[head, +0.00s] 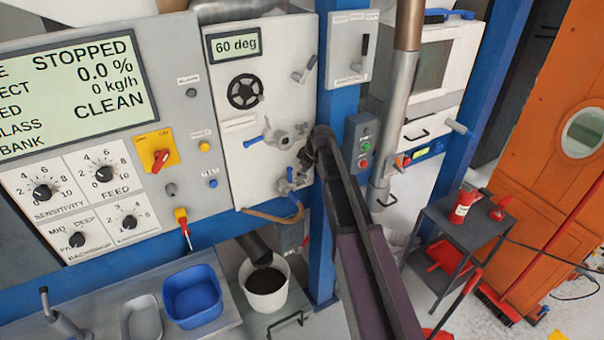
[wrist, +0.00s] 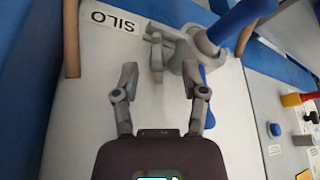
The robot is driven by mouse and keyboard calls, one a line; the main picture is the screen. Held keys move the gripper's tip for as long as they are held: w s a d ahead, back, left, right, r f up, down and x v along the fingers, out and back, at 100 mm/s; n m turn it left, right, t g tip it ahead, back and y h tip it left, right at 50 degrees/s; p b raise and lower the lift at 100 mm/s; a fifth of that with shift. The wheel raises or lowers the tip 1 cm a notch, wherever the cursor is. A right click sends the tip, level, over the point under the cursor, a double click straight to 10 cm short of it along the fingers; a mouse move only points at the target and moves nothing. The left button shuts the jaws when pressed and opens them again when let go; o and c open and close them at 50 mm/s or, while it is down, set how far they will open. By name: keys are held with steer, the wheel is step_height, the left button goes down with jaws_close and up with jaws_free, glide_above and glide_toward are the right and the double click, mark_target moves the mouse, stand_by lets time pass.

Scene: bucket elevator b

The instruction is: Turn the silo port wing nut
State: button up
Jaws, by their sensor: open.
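The grey silo port wing nut (wrist: 155,52) shows in the wrist view beside the grey port fitting (wrist: 190,60), on a pale panel. My gripper (wrist: 162,78) is open and empty, with one finger left and one right of the wing nut's line. The wing nut is a little beyond the fingertips; I cannot tell whether anything touches. A blue handle (wrist: 238,20) slants up right from the fitting. In the head view, my gripper (head: 308,158) is close to the panel, just above the lower port fitting (head: 286,187). The wing nut is hard to make out there.
The SILO label (wrist: 114,21) is upside down in the wrist view. An upper fitting (head: 284,138) with a blue handle sits close by my gripper. A push-button box (head: 362,147) is on the blue post to the right. A white bucket (head: 264,303) stands below.

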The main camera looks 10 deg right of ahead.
steer(key=shift+r, duration=0.2)
steer(key=p+v, duration=1.2)
steer(key=v, duration=0.1)
steer(key=shift+r+p, duration=0.2)
steer(key=shift+p, duration=0.15)
steer(key=shift+s+d, duration=0.1)
stand_by(0.3)
steer(key=shift+c, duration=0.6)
steer(key=shift+s+f, duration=0.25)
steer(key=shift+s, duration=0.1)
steer(key=s+a+f+m+g+h+b, duration=0.1)
steer(key=s+f+m+b, duration=0.2)
steer(key=s, duration=0.5)
steer(key=s+a+f+m+g+h+b, duration=0.1)
steer(key=s+f+m+b, duration=0.2)
steer(key=s+f+b, duration=0.3)
steer(key=s+a+f+m+g+h+b, duration=0.1)
steer(key=s+f+m+b, duration=0.2)
steer(key=s, duration=0.8)
steer(key=shift+a+f+m+b, duration=0.15)
steer(key=shift+f+b, duration=0.2)
steer(key=shift+f, duration=0.2)
steer(key=shift+a+f+m+b, duration=0.15)
steer(key=shift+f+b, duration=0.2)
steer(key=shift+f, duration=0.25)
steer(key=shift+d, duration=0.1)
